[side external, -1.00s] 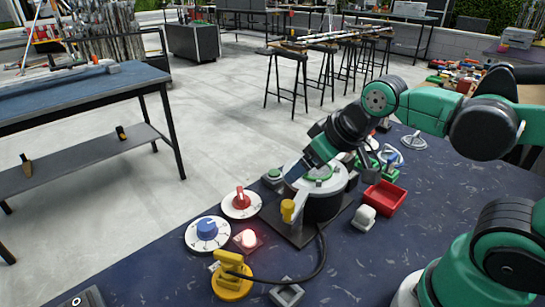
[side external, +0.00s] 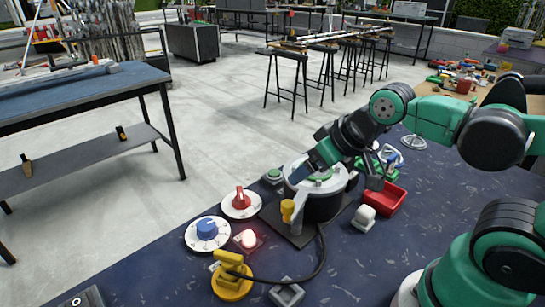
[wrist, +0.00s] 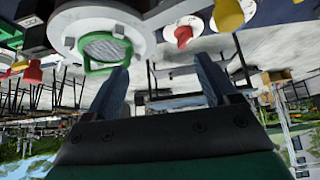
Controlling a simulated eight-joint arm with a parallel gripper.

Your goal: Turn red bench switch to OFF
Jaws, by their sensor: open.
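The red switch (side external: 241,200) is a red knob on a round white dial with marks, standing on the dark blue bench left of the grey cylindrical machine. It also shows in the wrist view (wrist: 183,34), upside down near the top. Its exact setting is too small to read. My gripper (wrist: 162,70) is open and empty, with its two blue-grey fingers apart. In the side view it is over the machine, to the right of the red switch and apart from it.
The machine (side external: 322,205) has a yellow handle (side external: 287,210). A blue knob (side external: 207,229), a glowing red lamp (side external: 249,239) and a yellow device (side external: 232,278) stand near the red dial. A red tray (side external: 385,198) and a white switch (side external: 364,216) are on the right.

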